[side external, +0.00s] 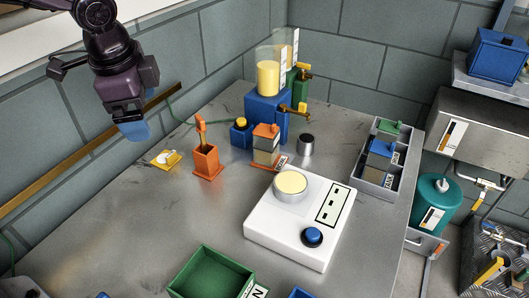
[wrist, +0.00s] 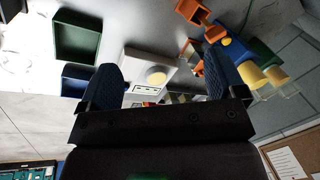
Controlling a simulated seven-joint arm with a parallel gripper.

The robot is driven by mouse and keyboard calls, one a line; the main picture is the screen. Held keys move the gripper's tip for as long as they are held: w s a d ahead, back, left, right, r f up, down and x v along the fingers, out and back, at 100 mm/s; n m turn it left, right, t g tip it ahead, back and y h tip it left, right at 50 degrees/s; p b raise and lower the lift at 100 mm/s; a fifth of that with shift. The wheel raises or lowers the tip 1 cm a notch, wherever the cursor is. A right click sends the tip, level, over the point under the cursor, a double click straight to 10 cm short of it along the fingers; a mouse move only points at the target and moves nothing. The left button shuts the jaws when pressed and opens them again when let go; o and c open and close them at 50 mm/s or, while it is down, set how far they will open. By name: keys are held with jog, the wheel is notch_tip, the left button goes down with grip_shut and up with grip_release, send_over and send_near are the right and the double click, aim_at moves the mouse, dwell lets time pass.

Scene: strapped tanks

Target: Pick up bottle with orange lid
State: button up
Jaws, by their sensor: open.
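The bottle with the orange lid (side external: 265,155) stands upright on the grey table, in front of the blue dispenser and behind the white scale. In the wrist view, part of what looks like this bottle (wrist: 193,57) shows beside the right finger, which partly hides the area. My gripper (side external: 136,130) is up at the left in the side view, well apart from the bottle. In the wrist view my gripper (wrist: 165,72) has its two blue fingers spread wide with nothing held between them.
An orange holder (side external: 206,162) with a scoop stands left of the bottle. A blue dispenser (side external: 262,115), metal cup (side external: 306,145) and white scale (side external: 270,225) are close by. A grey rack (side external: 362,182) with bottles is at right, a green bin (side external: 205,260) in front.

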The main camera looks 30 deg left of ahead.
jog(key=w+d+f+m+t, duration=0.2)
jog(key=w+d+f+m, duration=0.6)
jog(key=w+f+m, duration=0.4)
jog(key=m+t, duration=0.2)
jog(key=m, duration=0.9)
send_near(266, 131)
jog(key=x, duration=1.1)
jog(key=shift+f, duration=0.15)
jog(key=c, duration=1.7)
jog(key=shift+o, duration=0.2)
